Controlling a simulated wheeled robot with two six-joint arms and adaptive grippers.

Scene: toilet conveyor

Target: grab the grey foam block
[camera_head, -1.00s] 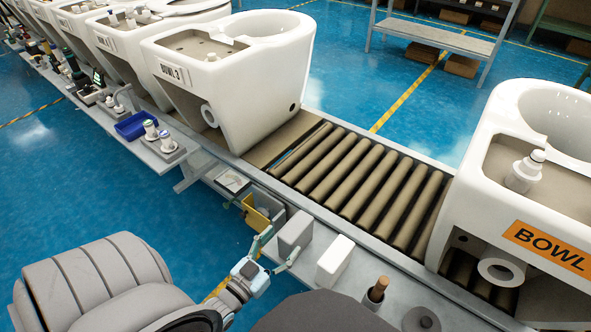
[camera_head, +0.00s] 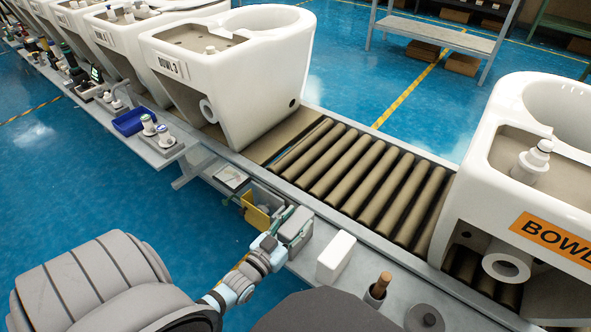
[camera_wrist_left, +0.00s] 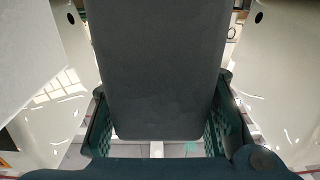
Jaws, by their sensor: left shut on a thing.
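The grey foam block (camera_head: 297,226) stands on the narrow side shelf along the conveyor, in the middle of the head view. My left gripper (camera_head: 285,229) has its fingers on either side of the block and is shut on it. In the left wrist view the block (camera_wrist_left: 157,70) fills the middle as a dark grey slab between the two green fingers. My right gripper is not in view.
A white block (camera_head: 336,257) stands just right of the grey one. A yellow bin (camera_head: 257,217) is close on the left. A wooden-handled tool in a cup (camera_head: 377,290) stands further right. The roller conveyor (camera_head: 350,180) carries white toilet bowls behind the shelf.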

